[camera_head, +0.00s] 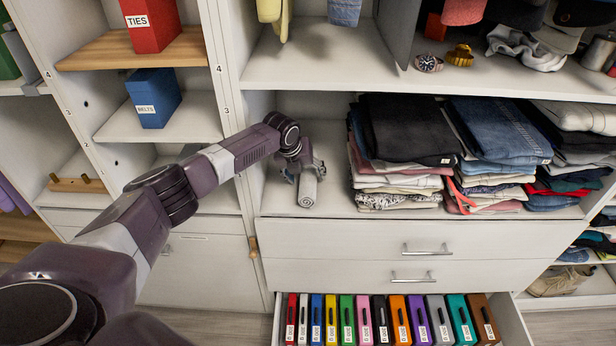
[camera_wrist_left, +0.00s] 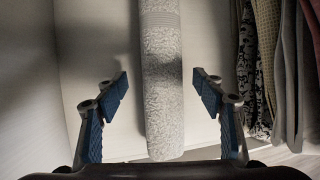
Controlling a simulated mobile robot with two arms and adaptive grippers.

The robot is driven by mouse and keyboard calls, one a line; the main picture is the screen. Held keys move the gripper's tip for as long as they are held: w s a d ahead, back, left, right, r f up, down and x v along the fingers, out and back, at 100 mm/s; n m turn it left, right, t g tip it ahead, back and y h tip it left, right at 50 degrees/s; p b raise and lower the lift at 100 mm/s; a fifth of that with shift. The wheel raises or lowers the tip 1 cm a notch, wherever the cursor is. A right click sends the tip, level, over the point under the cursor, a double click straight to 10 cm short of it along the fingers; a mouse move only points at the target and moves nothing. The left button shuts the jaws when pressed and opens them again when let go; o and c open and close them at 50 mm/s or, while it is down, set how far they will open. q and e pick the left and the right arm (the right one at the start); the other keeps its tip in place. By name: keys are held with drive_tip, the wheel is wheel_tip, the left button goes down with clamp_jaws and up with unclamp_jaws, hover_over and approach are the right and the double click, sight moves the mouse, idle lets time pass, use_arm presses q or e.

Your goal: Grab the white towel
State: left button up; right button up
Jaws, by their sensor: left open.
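The white towel (camera_head: 308,189) is rolled up and lies on the shelf at the left end of the middle cubby. In the left wrist view the towel roll (camera_wrist_left: 162,75) runs lengthwise between the fingers, its near end close to the gripper. My left gripper (camera_head: 304,170) is at the towel, reaching into the cubby. In the left wrist view its blue-padded fingers (camera_wrist_left: 158,94) are open, one on each side of the roll, with a gap on both sides. The far end of the towel is cut off in that view. My right gripper is not in view.
Stacks of folded clothes (camera_head: 402,150) stand to the right of the towel, with a little free shelf between. The cubby's left wall is close on the left. Below, an open drawer (camera_head: 513,325) holds several coloured binders. A shelf with a watch (camera_head: 428,63) is above.

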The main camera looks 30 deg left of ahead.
use_arm(q)
drive_tip(key=c, duration=1.3)
drive_tip(key=shift+r, duration=0.1)
